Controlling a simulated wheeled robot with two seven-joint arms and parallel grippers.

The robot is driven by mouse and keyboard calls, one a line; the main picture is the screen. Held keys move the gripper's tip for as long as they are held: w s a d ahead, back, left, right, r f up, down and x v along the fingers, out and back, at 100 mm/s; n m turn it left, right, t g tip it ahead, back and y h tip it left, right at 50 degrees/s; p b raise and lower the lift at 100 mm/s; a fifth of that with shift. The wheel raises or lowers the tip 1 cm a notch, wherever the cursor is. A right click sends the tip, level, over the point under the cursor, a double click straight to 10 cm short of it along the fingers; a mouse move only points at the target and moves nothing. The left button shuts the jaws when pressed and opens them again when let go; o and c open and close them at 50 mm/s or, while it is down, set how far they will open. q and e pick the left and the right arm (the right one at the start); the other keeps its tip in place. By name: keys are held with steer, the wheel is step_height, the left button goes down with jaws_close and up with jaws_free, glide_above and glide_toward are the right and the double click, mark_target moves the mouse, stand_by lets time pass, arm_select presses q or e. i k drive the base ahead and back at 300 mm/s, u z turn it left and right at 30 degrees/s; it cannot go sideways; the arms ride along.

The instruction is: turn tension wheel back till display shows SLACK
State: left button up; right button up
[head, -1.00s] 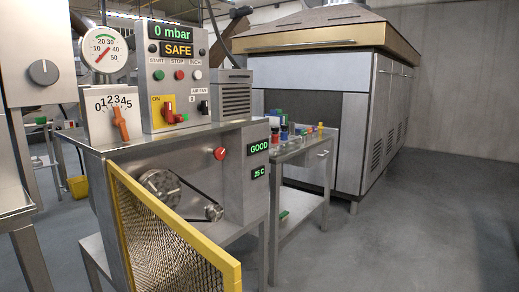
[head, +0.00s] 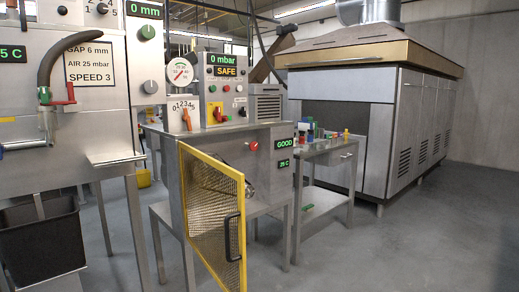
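The tension display (head: 285,143) on the front panel of the middle machine reads GOOD in green. A round red knob (head: 253,145) sits on the same panel, left of that display; I cannot tell whether it is the tension wheel. A yellow-framed mesh guard door (head: 212,213) stands swung out in front of the machine and hides most of the belt drive. Part of a metal pulley (head: 250,190) shows just past its edge. Neither of my grippers is in view.
A smaller display (head: 284,163) reads 25 C. The upper displays read 0 mbar and SAFE (head: 226,71). A larger machine with a dark bin (head: 40,245) stands at left. A side table (head: 333,150) and a big hooded unit stand right. The right floor is clear.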

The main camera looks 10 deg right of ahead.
mark_target(253, 146)
steer(key=z, duration=0.8)
steer(key=i, duration=0.85)
steer(key=z, duration=0.8)
steer(key=i, duration=1.25)
steer(key=u, duration=0.3)
